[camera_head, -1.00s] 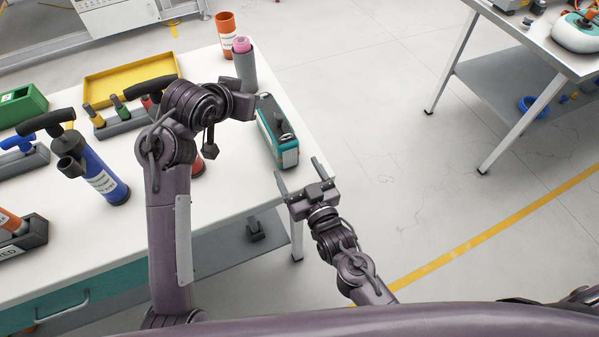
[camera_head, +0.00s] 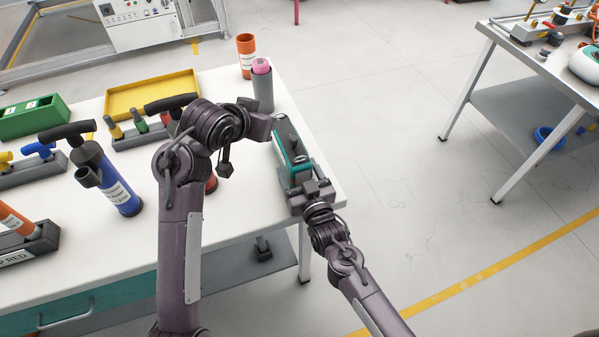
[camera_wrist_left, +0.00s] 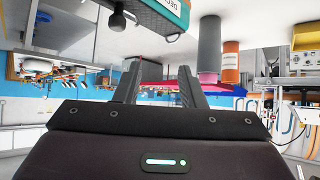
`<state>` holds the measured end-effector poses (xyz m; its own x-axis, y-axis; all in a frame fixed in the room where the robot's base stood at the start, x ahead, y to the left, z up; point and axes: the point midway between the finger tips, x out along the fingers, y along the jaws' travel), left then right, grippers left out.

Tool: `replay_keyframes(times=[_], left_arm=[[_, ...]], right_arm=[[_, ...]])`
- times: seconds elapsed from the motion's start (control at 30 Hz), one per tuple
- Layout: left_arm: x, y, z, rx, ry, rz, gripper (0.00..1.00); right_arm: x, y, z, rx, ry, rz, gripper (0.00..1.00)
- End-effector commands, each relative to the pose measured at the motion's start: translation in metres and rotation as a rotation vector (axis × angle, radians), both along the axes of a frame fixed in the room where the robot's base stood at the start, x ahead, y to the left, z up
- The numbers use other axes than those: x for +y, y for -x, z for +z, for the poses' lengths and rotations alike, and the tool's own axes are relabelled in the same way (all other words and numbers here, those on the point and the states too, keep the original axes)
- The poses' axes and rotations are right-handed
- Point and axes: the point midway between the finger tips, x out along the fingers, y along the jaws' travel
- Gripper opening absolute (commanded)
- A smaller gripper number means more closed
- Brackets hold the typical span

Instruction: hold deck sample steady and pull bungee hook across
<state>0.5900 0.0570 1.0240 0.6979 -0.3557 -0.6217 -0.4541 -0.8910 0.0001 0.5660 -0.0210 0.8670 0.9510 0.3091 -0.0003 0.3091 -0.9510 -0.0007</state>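The deck sample (camera_head: 284,150), a teal and white block with a dark grey top, lies at the table's right edge. It also shows upside down at the top of the left wrist view (camera_wrist_left: 172,10), with a dark knob-like piece (camera_wrist_left: 117,20) beside it. I cannot tell if that piece is the bungee hook. My right gripper (camera_head: 304,178) is at the block's near end with a finger on either side; its grip is unclear. My left gripper (camera_wrist_left: 160,85) has its fingers apart with nothing between them.
A grey cylinder with a pink top (camera_head: 262,90) and an orange cup (camera_head: 246,55) stand behind the block. A blue pump (camera_head: 108,178), a yellow tray (camera_head: 150,95) and a green box (camera_head: 32,117) are to the left. Open floor lies right of the table.

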Motion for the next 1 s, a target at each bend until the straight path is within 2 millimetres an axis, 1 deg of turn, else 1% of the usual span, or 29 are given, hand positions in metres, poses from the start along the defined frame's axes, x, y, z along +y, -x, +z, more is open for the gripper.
replay_keyframes(times=[0.03, 0.3, 0.33, 0.47, 0.6, 0.77, 0.87, 1.0], left_arm=[[0.000, 0.000, 0.000, 0.000, 0.000, 0.000, 0.36], [0.000, 0.000, 0.000, 0.000, 0.000, 0.000, 0.36], [0.000, 0.000, 0.000, 0.000, 0.000, 0.000, 0.35], [0.000, 0.001, -0.004, -0.013, -0.010, -0.015, 0.18], [0.000, 0.008, -0.019, -0.095, -0.067, -0.091, 0.00], [0.001, 0.026, -0.046, -0.295, -0.208, -0.241, 0.00], [0.002, 0.042, -0.059, -0.447, -0.326, -0.330, 0.00], [0.005, 0.069, -0.073, -0.660, -0.515, -0.427, 0.00]], right_arm=[[0.000, 0.000, 0.000, 0.000, 0.000, 0.000, 0.64], [0.000, 0.000, 0.000, 0.000, 0.000, 0.000, 0.28], [0.000, 0.000, 0.000, 0.000, 0.000, 0.000, 0.26], [0.000, 0.000, 0.000, 0.000, 0.001, 0.000, 0.26], [0.000, 0.000, 0.000, 0.000, 0.001, 0.000, 0.26], [0.000, 0.000, 0.000, 0.000, 0.001, 0.000, 0.26], [0.000, 0.000, 0.000, 0.000, 0.001, 0.000, 0.26], [0.000, 0.000, 0.000, 0.001, 0.001, 0.000, 0.26]])
